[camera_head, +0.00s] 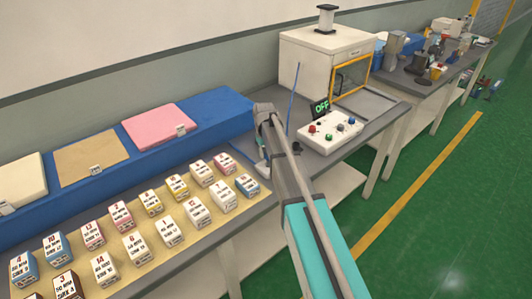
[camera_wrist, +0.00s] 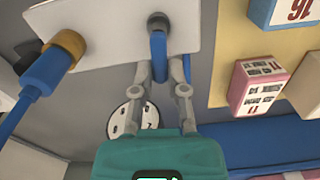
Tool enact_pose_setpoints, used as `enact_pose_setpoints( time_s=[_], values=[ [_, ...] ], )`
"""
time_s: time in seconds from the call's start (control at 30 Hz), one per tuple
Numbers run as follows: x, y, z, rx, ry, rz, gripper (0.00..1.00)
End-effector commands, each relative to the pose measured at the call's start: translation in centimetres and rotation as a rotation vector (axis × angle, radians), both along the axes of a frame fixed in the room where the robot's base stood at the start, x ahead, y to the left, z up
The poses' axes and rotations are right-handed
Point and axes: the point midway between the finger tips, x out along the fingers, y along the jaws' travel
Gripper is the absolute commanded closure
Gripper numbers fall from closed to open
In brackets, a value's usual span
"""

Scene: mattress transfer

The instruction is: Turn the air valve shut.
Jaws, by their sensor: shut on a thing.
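The air valve has a blue lever (camera_wrist: 158,46) that hangs from a round pivot on a white plate (camera_wrist: 110,32) in the wrist view. My gripper (camera_wrist: 162,70) is shut on the lower part of this lever, one finger on each side. A blue hose (camera_wrist: 38,82) with a brass fitting (camera_wrist: 64,48) meets the plate to the left of the lever. In the head view my arm covers most of the valve area, and the grip cannot be made out there. A thin blue hose (camera_head: 293,95) rises just right of my arm.
Several labelled blocks lie on a tan mat (camera_head: 205,240), with sample pads on a blue platform (camera_head: 220,108) behind.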

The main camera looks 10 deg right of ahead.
Motion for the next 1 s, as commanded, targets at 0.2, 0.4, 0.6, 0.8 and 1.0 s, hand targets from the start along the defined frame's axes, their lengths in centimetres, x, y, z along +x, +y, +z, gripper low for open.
enact_pose_setpoints(
  time_s=[0.2, 0.4, 0.6, 0.8, 1.0],
  values=[
    [-0.18, 0.26, -0.01, 0.0, 0.001, 0.107, 1.0],
    [-0.23, 0.35, -0.01, 0.0, 0.001, 0.148, 1.0],
    [-0.25, 0.36, -0.01, 0.0, 0.001, 0.155, 1.0],
    [-0.25, 0.37, -0.01, 0.0, 0.001, 0.154, 0.8],
    [-0.23, 0.38, -0.01, 0.0, 0.001, 0.153, 0.47]
  ],
)
